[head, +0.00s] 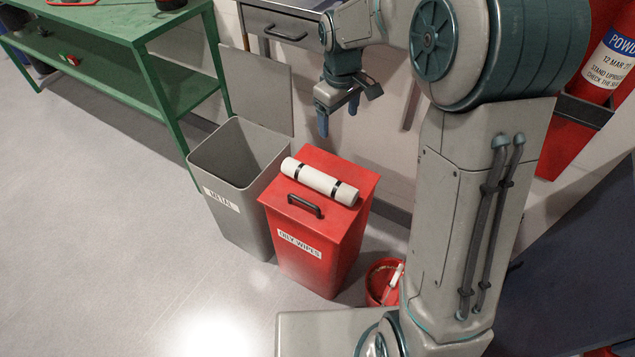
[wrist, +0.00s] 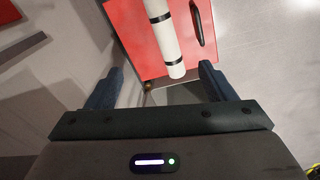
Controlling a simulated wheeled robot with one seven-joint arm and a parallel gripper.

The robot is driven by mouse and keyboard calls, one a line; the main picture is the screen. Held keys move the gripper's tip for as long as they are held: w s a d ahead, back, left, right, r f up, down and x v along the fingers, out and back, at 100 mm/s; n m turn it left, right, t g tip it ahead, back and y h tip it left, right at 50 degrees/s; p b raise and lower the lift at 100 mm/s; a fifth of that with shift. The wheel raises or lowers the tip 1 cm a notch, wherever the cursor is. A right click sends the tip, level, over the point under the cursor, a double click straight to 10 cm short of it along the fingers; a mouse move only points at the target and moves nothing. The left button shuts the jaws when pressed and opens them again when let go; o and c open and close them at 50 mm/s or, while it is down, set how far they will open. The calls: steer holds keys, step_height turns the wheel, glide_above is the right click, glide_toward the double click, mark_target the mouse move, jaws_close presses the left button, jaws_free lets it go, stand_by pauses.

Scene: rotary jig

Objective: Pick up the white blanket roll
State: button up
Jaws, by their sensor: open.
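The white blanket roll (head: 319,182) has two black straps and lies on the closed lid of the red bin (head: 312,235) labelled "OILY WIPES". My gripper (head: 337,115) is above and behind the bin in the head view, apart from the roll and pointing down. In the wrist view the open fingers of my gripper (wrist: 160,88) have nothing held between them. The near end of the roll (wrist: 165,40) shows just beyond the gap between the fingertips. The roll's far end is cut off by the top edge there.
A grey open bin (head: 238,165) labelled "METAL" stands left of the red bin. A small red bucket (head: 376,280) stands at its right. A green bench (head: 110,25) is at the upper left, and a drawer unit (head: 285,25) is behind. The floor at front left is clear.

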mark_target(319, 175)
steer(key=w+a+f+n+b, duration=0.1)
steer(key=w+f+b, duration=0.1)
steer(key=f, duration=0.5)
steer(key=w+a+f+n+b, duration=0.1)
steer(key=w+f+b, duration=0.1)
steer(key=f, duration=0.6)
steer(key=w+a+f+g+b, duration=0.1)
steer(key=w+a+f+b, duration=0.1)
steer(key=f, duration=0.5)
steer(key=shift+w+f+n, duration=0.15)
steer(key=shift+f+n, duration=0.2)
steer(key=shift+n, duration=0.05)
steer(key=shift+s+a+f+b, duration=0.1)
steer(key=shift+s+f+b, duration=0.1)
steer(key=shift+f, duration=0.8)
steer(key=shift+s+d+f+b, duration=0.1)
steer(key=shift+f+b, duration=0.1)
steer(key=shift+f, duration=0.8)
steer(key=shift+s+a+f+b, duration=0.1)
steer(key=shift+f+b, duration=0.1)
steer(key=shift+f, duration=0.8)
steer(key=shift+r, duration=0.1)
steer(key=c, duration=1.4)
steer(key=shift+r, duration=0.1)
